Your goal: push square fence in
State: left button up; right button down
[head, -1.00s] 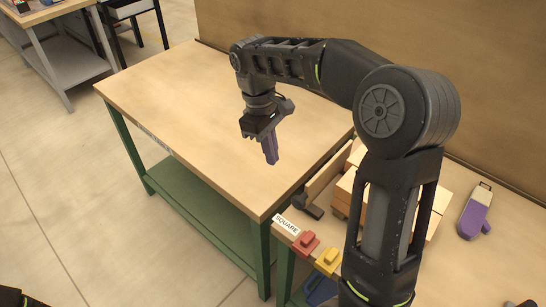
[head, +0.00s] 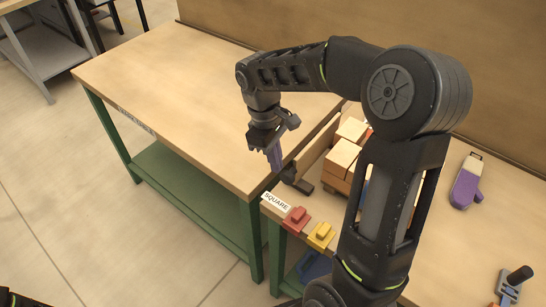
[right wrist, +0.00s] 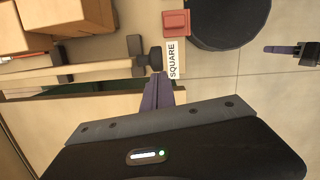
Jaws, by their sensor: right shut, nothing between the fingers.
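The square fence is a wooden board (head: 316,147) with a black handle (head: 299,181) at its near end, close to the white SQUARE label (head: 276,201). In the right wrist view the board (right wrist: 75,77) runs leftward from the dark handle (right wrist: 152,60). My right gripper (head: 274,160) is shut and empty, its purple fingers pointing down beside the handle. The fingers (right wrist: 157,92) show just below the handle and label in the wrist view; whether they touch is unclear. A dark part at the right edge there looks like my left gripper (right wrist: 290,49), its jaws unclear.
Wooden bricks (head: 345,155) are stacked just right of the fence. Red (head: 297,219) and yellow (head: 321,235) blocks sit at the table's front edge. The green-legged table (head: 190,90) has a clear top. A purple tool (head: 466,184) lies to the right.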

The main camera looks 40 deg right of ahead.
pick_arm(q)
jog(key=shift+f+b, duration=0.3)
pick_arm(e)
jog(key=s, duration=0.1)
jog(key=s+d, duration=0.1)
jog(key=s, duration=0.3)
jog(key=shift+d, duration=0.25)
pick_arm(q)
jog(key=shift+r, duration=0.1)
